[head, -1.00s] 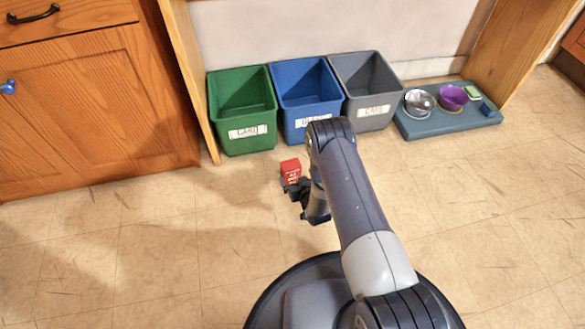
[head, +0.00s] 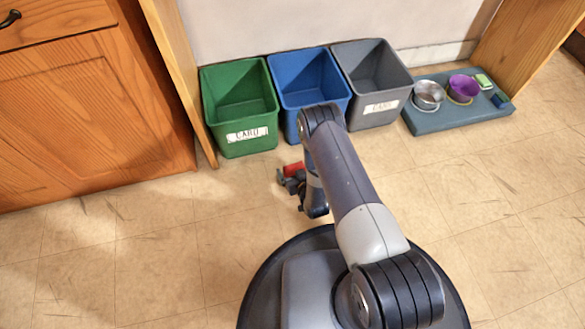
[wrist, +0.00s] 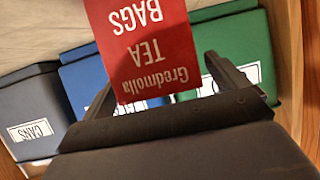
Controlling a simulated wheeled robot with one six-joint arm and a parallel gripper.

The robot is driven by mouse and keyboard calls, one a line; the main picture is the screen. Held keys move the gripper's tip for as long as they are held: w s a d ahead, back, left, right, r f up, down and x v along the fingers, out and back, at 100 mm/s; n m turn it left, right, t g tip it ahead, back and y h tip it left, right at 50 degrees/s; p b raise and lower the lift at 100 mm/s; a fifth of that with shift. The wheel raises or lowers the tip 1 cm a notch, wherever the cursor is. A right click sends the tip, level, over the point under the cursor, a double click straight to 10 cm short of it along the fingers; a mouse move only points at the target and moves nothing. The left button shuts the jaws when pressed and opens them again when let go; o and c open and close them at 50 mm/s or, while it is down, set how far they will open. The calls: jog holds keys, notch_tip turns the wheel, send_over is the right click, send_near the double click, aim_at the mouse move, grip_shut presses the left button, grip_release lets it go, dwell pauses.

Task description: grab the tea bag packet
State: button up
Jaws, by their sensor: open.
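The red tea bag packet (head: 293,169) stands on the floor in front of the bins in the head view, partly hidden by my gripper. In the wrist view the packet (wrist: 145,40) is large, with "Gredmolla TEA BAGS" in white letters upside down; its upper part is cut off by the frame edge. My gripper (head: 288,181) is low beside the packet. In the wrist view my gripper (wrist: 162,72) is open, and the packet's near end shows between its two fingers. I cannot tell whether either finger touches it.
A green bin (head: 240,118), a blue bin (head: 289,110) and a grey bin (head: 380,100) stand along the wall behind. A blue-grey tray (head: 440,120) with bowls is at the right, wooden cabinets at the left. Floor on both sides is clear.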

jog(key=c, duration=1)
